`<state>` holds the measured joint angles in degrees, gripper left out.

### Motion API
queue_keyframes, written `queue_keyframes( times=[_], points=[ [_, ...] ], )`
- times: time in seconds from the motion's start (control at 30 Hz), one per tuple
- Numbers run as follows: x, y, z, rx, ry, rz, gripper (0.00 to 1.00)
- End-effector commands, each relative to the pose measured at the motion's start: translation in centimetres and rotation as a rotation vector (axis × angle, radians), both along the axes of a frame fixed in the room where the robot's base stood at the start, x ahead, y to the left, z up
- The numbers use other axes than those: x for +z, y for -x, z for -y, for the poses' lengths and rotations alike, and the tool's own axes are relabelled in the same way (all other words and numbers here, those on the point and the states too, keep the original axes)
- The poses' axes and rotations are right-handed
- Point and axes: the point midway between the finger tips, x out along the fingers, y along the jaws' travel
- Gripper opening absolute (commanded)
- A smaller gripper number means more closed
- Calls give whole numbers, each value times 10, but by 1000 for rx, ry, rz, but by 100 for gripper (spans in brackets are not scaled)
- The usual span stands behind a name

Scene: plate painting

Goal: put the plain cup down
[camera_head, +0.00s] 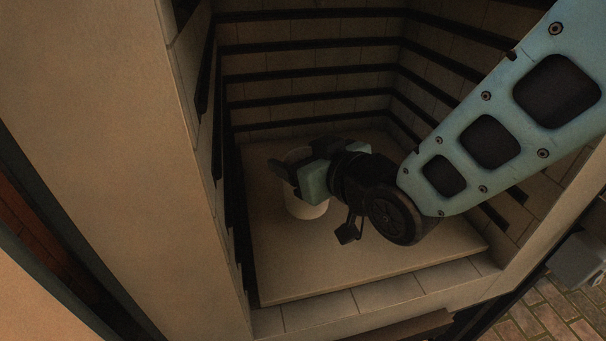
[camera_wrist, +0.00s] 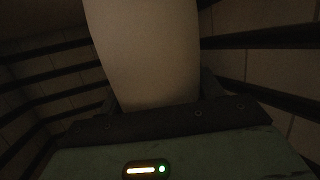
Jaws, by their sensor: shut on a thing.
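The plain cup (camera_head: 305,209) is pale and shows in the head view inside a tiled recess that looks like a kiln. It is upright or nearly so, low over the pale floor slab (camera_head: 373,272); I cannot tell whether its base touches the slab. My gripper (camera_head: 291,174) is shut on the cup from the right and hides much of its upper part. In the wrist view the cup (camera_wrist: 148,50) fills the upper middle, between the finger bases, and the fingertips are hidden.
Tiled walls with dark horizontal grooves (camera_head: 310,73) enclose the slab at the left, back and right. The pale left front wall (camera_head: 110,130) stands close to the opening. The slab is bare in front of the cup. A grey box (camera_head: 578,260) is outside at the lower right.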

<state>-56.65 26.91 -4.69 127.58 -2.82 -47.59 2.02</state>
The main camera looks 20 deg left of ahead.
Motion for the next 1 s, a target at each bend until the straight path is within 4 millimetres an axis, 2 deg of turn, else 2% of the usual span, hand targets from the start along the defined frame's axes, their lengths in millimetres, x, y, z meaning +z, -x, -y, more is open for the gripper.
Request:
queue_keyframes(
  times=[0.23,0.6,0.63,0.7,1.0],
  points=[
    [-33,0,0,0,2,0,35],
    [-37,0,0,0,-1,1,35],
    [-37,0,0,0,1,-1,71],
    [-36,0,0,0,1,-1,87],
    [-34,0,0,0,1,-1,87]
  ],
)
